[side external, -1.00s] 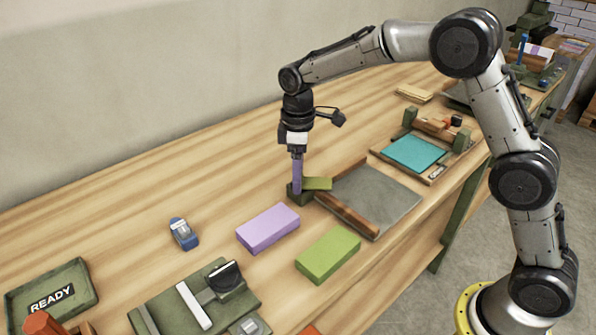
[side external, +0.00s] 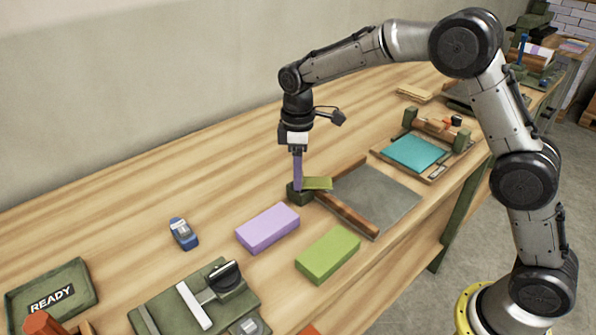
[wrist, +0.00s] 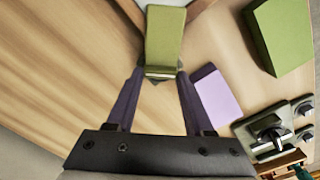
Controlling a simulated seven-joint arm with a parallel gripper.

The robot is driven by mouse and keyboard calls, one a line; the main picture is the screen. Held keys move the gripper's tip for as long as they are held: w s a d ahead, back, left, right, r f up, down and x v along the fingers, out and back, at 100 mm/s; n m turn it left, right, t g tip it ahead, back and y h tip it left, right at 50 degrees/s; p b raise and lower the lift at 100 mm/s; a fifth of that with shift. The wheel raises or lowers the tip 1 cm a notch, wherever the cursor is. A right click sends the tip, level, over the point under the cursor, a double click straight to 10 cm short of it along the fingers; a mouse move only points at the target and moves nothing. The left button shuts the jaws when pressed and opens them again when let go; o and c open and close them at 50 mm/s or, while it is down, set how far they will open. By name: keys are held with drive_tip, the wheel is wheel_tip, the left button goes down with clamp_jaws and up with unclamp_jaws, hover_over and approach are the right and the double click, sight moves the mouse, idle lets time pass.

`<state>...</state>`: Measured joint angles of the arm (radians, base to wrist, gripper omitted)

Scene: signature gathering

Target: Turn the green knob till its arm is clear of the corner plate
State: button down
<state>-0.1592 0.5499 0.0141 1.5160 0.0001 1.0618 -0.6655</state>
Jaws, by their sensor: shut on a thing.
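The green knob's flat arm (side external: 318,183) sticks out to the right from a dark green base block (side external: 300,196). Its end reaches the near corner of the grey plate (side external: 385,200) edged with wooden rails; I cannot tell if it touches. My gripper (side external: 297,184), with purple fingers, points straight down at the knob. In the wrist view the green arm (wrist: 165,35) runs up from between the fingertips (wrist: 162,73), which are shut on the knob. The knob's grip part is mostly hidden by the fingers.
A lilac block (side external: 268,228) and a green block (side external: 328,255) lie in front of the knob. A wooden rail (side external: 347,214) borders the plate. A blue stamp-like object (side external: 183,233) stands to the left. The table behind the knob is clear.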

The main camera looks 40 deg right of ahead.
drive_tip(key=n, duration=0.4)
drive_tip(key=shift+s+a+n, duration=0.1)
drive_tip(key=shift+n, duration=0.2)
drive_tip(key=n, duration=0.4)
drive_tip(key=shift+s+r, duration=0.1)
drive_tip(key=n, duration=0.5)
drive_tip(key=shift+s, duration=0.1)
drive_tip(key=shift+s+n, duration=0.1)
drive_tip(key=shift+n, duration=1.8)
drive_tip(key=shift+c, duration=1.4)
unclamp_jaws()
wheel_tip(320, 180, up, 14)
